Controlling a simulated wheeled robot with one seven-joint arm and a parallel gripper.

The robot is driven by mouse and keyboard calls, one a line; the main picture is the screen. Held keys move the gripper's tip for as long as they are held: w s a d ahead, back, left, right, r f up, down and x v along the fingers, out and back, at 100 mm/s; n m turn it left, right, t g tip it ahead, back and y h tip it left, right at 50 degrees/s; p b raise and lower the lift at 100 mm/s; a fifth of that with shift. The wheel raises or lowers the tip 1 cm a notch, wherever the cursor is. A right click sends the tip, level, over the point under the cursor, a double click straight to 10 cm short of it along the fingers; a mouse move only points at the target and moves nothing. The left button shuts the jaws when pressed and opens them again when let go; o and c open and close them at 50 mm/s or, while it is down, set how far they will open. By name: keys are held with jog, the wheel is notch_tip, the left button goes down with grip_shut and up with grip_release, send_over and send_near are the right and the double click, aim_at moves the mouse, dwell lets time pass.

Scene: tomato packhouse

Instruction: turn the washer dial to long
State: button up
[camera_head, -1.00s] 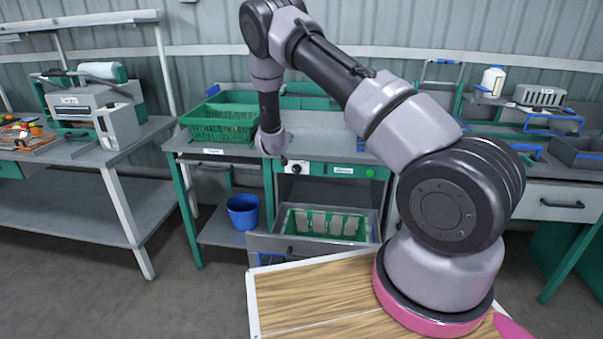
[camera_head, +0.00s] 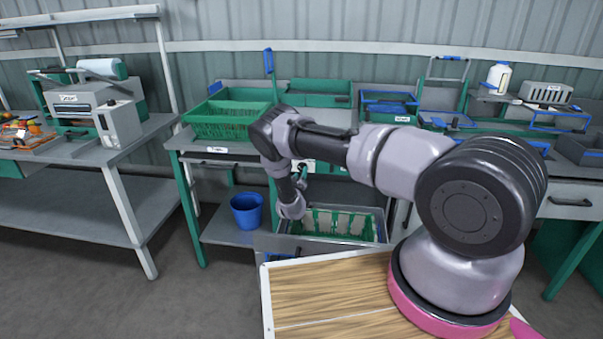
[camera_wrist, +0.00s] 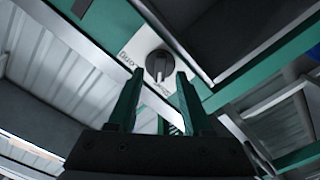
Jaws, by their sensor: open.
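The washer dial (camera_wrist: 158,65) is a dark round knob on a pale plate (camera_wrist: 143,48) in the wrist view. Small printed labels sit to its left and below it; they are too small and tilted to read surely. A pale mark shows on the knob's lower part in the picture. My gripper (camera_wrist: 157,82) is open and empty, its two green fingers pointing at the dial, one to each side of it in the picture. Whether they touch it cannot be told. In the head view my arm covers most of the washer's front panel, and the dial is hard to make out.
Green crates (camera_head: 222,130) stand on the bench at left, with a blue bucket (camera_head: 246,211) below. A white bottle (camera_head: 497,77) stands on the shelf at right.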

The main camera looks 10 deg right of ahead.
aim_at(302, 168)
jog(key=shift+x, duration=1.15)
grip_shut()
